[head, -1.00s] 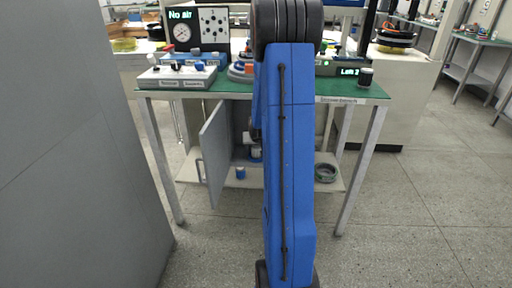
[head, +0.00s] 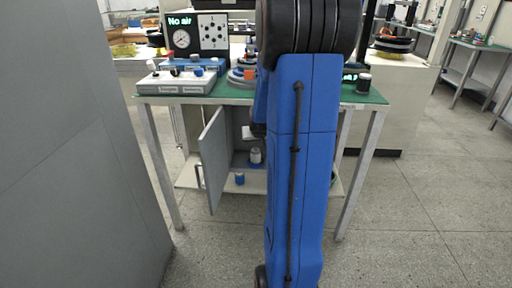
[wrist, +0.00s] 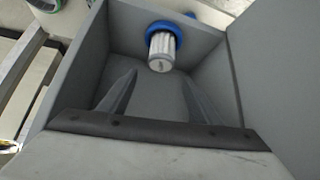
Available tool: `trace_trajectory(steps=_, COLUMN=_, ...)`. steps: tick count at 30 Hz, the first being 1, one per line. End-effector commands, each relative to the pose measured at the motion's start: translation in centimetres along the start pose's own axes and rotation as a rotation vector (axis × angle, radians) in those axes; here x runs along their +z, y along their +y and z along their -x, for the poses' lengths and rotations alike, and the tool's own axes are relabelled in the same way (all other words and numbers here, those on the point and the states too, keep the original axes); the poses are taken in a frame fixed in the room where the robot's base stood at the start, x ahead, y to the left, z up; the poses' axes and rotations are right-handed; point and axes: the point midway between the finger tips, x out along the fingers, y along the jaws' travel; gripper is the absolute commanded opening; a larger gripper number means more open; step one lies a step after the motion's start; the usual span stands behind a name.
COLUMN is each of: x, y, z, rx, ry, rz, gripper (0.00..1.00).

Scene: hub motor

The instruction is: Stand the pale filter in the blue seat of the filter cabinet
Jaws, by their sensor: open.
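The pale filter (wrist: 161,52) shows pleated and whitish in the wrist view, which appears inverted, with one end inside the blue seat (wrist: 163,27). It looks upright in the filter cabinet (wrist: 85,60). In the head view the filter (head: 255,156) stands inside the cabinet beyond the open door (head: 213,160). My gripper (wrist: 158,98) is open in the wrist view, its fingers spread and empty, apart from the filter. In the head view my arm hides the gripper's fingers and part of the cabinet.
A small blue and white cylinder (head: 240,179) stands on the lower shelf (head: 222,187) near the door. A green ring (wrist: 45,4) lies outside the cabinet. The green bench top (head: 150,99) carries gauges and boxes above. A large grey panel (head: 70,150) stands close at left.

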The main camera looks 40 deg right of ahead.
Motion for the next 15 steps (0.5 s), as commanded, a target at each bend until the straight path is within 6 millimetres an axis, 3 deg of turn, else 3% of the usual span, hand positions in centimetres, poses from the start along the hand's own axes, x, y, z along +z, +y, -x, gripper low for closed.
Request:
trace_trajectory(steps=6, x=0.0, y=0.0, z=2.0, rx=0.0, ry=0.0, rz=0.001, gripper=0.57)
trace_trajectory(steps=15, x=0.1, y=0.0, z=2.5, rx=0.0, ry=-0.002, rz=0.001, gripper=0.57)
